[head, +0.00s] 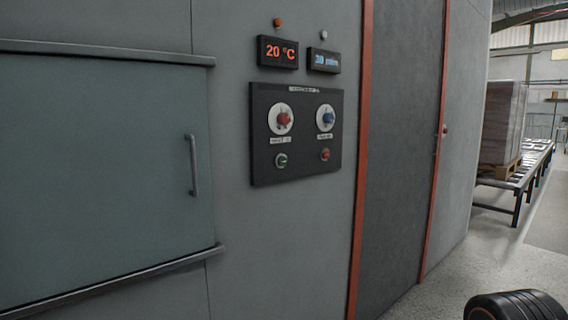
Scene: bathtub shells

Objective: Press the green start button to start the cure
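The green start button (281,160) is at the lower left of a black control panel (303,177) on the grey wall, in the head view. It is small and round with a pale rim. Nothing is touching or covering it. A red button (325,155) sits to its right. Above them are a red knob (284,119) and a blue knob (327,119) on white dials.
A display (277,52) reads 20 °C, beside a blue-lit display (324,61) that seems to read 30 min. A closed greenish door (100,170) with rails and a handle (192,165) is at left. A red-edged door (400,150) is at right. Open floor lies beyond.

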